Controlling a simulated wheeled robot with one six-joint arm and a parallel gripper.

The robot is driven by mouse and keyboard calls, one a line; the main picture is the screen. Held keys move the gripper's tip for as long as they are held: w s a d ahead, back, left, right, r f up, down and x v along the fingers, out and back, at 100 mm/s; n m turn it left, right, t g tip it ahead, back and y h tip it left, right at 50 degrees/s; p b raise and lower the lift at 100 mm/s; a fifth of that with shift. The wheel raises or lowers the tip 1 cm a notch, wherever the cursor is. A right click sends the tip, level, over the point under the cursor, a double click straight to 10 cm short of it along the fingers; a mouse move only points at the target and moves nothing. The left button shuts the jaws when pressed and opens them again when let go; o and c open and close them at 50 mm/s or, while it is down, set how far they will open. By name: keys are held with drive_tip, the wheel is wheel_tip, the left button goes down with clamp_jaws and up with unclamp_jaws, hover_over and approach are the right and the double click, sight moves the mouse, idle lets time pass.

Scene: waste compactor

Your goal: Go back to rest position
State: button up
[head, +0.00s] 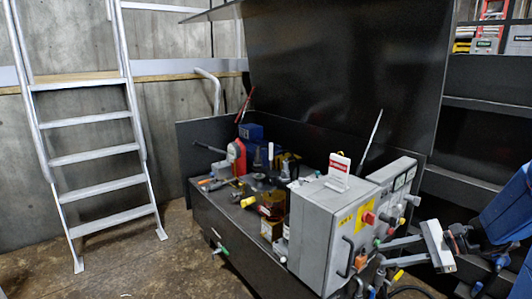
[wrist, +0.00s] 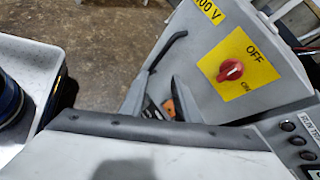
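My gripper (head: 382,253) is at the right side of the grey control cabinet (head: 318,232) in the head view. Its two fingers point left toward the cabinet and are apart, with nothing seen held between them. In the wrist view my gripper (wrist: 158,88) shows two separated fingers, partly hidden by its own body. An orange part (wrist: 169,107) shows behind them; I cannot tell if they touch it. The red rotary switch (wrist: 230,70) sits on a yellow plate with "OFF" at its upper end.
The cabinet's black handle (head: 346,257) and several knobs and cables are close to my gripper. A dark bench (head: 235,235) with tools stands left of the cabinet. A ladder (head: 95,150) stands far left. Dark shelving (head: 480,105) is at the right. Open floor lies front left.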

drive_tip(key=s+a+r+n+h, duration=0.2)
drive_tip(key=s+n+h, duration=0.3)
drive_tip(key=s+n, duration=0.3)
drive_tip(key=s+a+r+n+h, duration=0.2)
drive_tip(key=s+a+n+h, duration=0.2)
drive_tip(key=s+n, duration=0.5)
drive_tip(key=shift+s+a+h, duration=0.35)
drive_tip(key=shift+s+h, duration=0.8)
drive_tip(key=shift+h, duration=0.05)
